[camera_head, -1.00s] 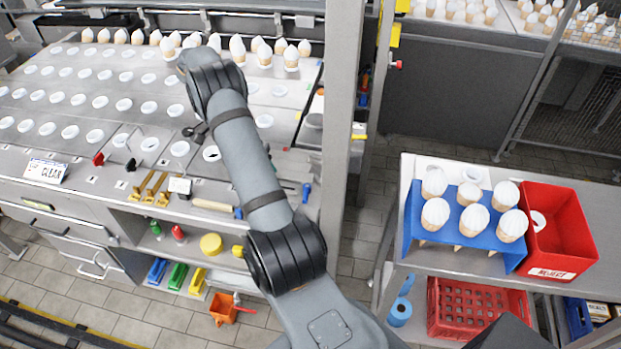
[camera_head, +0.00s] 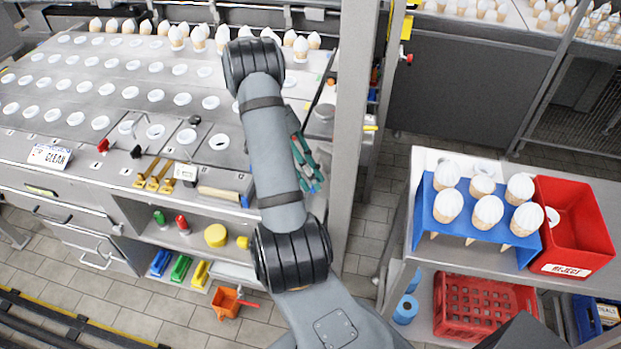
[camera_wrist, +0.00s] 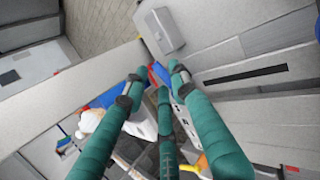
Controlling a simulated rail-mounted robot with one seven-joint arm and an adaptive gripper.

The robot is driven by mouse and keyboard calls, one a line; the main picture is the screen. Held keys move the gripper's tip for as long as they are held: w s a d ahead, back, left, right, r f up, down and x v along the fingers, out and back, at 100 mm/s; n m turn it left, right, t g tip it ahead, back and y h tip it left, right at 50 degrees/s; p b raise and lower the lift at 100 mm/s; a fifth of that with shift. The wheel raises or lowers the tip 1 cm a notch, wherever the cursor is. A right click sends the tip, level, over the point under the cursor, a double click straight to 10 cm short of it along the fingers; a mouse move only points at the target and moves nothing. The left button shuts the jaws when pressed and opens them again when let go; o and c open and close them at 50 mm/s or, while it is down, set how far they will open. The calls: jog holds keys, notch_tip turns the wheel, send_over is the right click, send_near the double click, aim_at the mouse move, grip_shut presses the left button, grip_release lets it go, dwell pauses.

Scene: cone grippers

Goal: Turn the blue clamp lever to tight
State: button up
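My gripper (camera_head: 312,180) has teal fingers and hangs beside the upright metal post, right of my forearm in the head view. In the wrist view, its fingers (camera_wrist: 156,76) are spread apart, and no object is clearly held. A small blue piece with a red edge (camera_wrist: 158,72) shows between and just beyond the fingertips; it looks like the clamp lever, but I cannot be sure. I cannot tell whether the fingers touch it. In the head view the lever is not clearly visible, with my arm and gripper covering that area.
The metal post (camera_head: 349,150) stands close to the gripper's right. The worktable (camera_head: 75,120) with cone holes lies left. A blue rack of cones (camera_head: 425,215) and a red reject bin (camera_head: 578,215) stand on the right-hand table. Open floor lies between.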

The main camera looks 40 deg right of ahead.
jog(key=shift+c, duration=1.1)
jog(key=c, duration=0.4)
grip_shut()
